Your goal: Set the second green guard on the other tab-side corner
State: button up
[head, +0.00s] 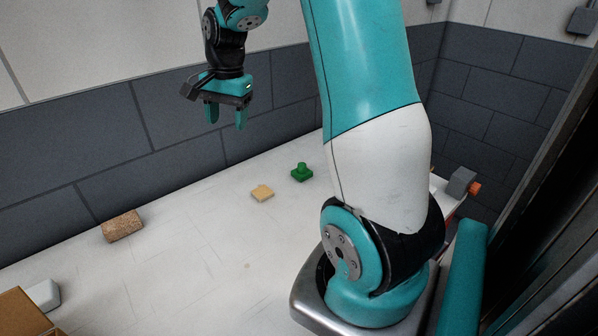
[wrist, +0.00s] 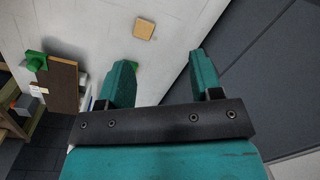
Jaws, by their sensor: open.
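A green guard (head: 302,172) with a round knob stands on the pale worktop in the head view. In the wrist view only a sliver of this guard (wrist: 134,66) shows beside the left finger, which hides the rest. Another green guard (wrist: 35,61) sits at a corner of a brown panel (wrist: 63,84) at the left of the wrist view. My gripper (head: 226,118) is open and empty, raised above the worktop near the back wall, left of the guard in the head view. Its two teal fingers are apart in the wrist view (wrist: 162,62).
A tan square piece (head: 262,193) lies near the loose guard. A cork block (head: 122,226) lies farther left on the worktop (head: 190,275). The dark wall (head: 175,115) runs close behind. A grey block (head: 461,181) is at the right end.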

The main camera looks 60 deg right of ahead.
jog(key=d+f+m, duration=0.3)
jog(key=d+m, duration=0.2)
jog(key=d, duration=0.5)
jog(key=m+g+p, duration=0.1)
jog(key=m+p, duration=0.2)
jog(key=m, duration=0.3)
send_over(302, 164)
jog(key=shift+h, duration=0.4)
jog(key=f, duration=1)
jog(key=w+f, duration=0.1)
jog(key=f, duration=0.3)
jog(key=shift+a+f, duration=0.2)
jog(key=shift+f, duration=0.2)
jog(key=f+p, duration=0.1)
jog(key=f, duration=0.1)
jog(key=s+f+p, duration=0.1)
jog(key=f, duration=0.1)
jog(key=shift+s+d+f, duration=0.1)
jog(key=shift+f, duration=0.7)
grip_shut()
